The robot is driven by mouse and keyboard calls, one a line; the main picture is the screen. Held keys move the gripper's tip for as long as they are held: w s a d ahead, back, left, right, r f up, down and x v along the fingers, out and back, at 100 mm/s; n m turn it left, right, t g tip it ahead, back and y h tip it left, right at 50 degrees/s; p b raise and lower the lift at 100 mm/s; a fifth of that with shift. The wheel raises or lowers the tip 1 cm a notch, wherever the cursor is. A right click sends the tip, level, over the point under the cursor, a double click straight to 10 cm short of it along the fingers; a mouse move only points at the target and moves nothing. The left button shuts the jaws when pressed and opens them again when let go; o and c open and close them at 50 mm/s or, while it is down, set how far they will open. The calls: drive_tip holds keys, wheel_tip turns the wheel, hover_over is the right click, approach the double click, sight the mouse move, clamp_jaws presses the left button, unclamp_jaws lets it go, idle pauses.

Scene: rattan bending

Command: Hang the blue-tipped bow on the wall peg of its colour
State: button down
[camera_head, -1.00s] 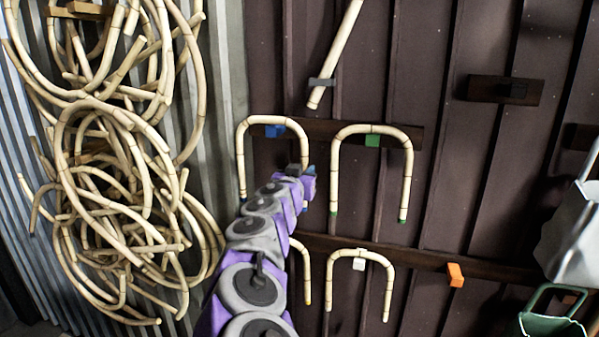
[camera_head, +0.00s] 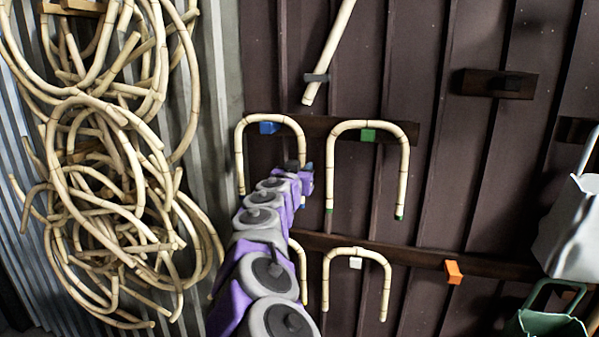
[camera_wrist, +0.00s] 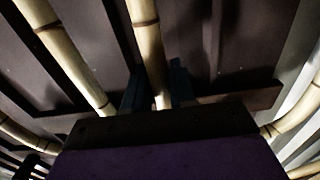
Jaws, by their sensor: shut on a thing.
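The blue-tipped bow (camera_head: 270,118), a pale rattan arch, is upright at the upper wall rail in the head view. Its top curve passes just over the blue peg (camera_head: 268,128); I cannot tell whether it rests on it. My gripper (camera_head: 303,172) is at the bow's right leg, low on the arch. In the wrist view, the fingers of my gripper (camera_wrist: 157,88) stand on both sides of a rattan leg (camera_wrist: 148,45) and are shut on it. My arm hides part of the wall below, and the left leg's tip is hard to see.
A green-tipped bow (camera_head: 365,125) hangs at the green peg (camera_head: 368,136) close on the right. Below, another bow (camera_head: 357,252) hangs at a white peg (camera_head: 355,263). An orange peg (camera_head: 453,272) is bare. Tangled rattan (camera_head: 110,180) fills the left wall.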

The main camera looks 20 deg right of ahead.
drive_tip(key=shift+d, duration=0.1)
drive_tip(key=c, duration=0.8)
unclamp_jaws()
drive_tip(key=shift+c, duration=0.2)
drive_tip(key=shift+r+p, duration=0.15)
drive_tip(key=shift+p, duration=0.25)
